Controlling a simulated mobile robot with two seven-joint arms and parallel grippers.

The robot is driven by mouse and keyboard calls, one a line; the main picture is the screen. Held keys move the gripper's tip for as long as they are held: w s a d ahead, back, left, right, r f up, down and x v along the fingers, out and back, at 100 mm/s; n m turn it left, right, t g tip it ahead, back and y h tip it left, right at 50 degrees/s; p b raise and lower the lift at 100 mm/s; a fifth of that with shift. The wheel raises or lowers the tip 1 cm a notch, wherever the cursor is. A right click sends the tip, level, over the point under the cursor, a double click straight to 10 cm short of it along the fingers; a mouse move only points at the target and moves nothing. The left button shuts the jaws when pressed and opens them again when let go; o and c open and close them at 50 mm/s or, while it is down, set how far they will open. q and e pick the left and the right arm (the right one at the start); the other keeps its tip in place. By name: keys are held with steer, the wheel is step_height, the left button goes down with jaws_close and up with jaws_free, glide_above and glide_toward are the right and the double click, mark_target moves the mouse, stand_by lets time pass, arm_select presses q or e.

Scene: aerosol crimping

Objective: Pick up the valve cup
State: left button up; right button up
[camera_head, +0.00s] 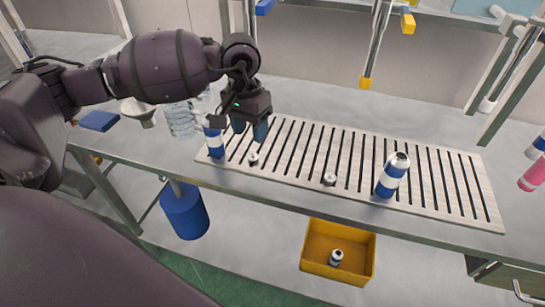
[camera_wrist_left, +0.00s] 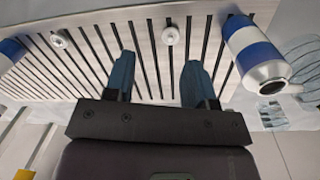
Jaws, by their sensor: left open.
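Two small white valve cups sit on the slatted board: one at the left (camera_head: 253,159), one near the middle (camera_head: 330,179). In the left wrist view, the nearer cup (camera_wrist_left: 169,33) lies beyond the fingertips, roughly between their lines, and the other cup (camera_wrist_left: 59,38) is further off to the left. My left gripper (camera_head: 249,130) is above the board, behind the left cup. Its two blue fingers (camera_wrist_left: 158,72) are apart with nothing between them. My right gripper is not in view.
A blue-and-white can (camera_head: 215,143) stands just left of my gripper, and another (camera_head: 392,176) stands on the right of the slatted board (camera_head: 470,205). A yellow bin (camera_head: 314,270) with a small can is below the table edge. Clear bottles (camera_head: 181,120) stand at the left.

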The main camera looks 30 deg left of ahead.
arm_select(q)
glide_above(253, 154)
steer(key=shift+m+y, duration=0.4)
steer(key=f, duration=0.2)
steer(key=s+f, duration=0.1)
steer(key=f, duration=0.1)
steer(key=shift+f, duration=0.4)
steer(key=f, duration=0.2)
steer(key=w+f, duration=0.1)
steer(key=f, duration=0.1)
steer(key=shift+f, duration=0.55)
steer(key=shift+c, duration=0.4)
steer(key=c, duration=0.7)
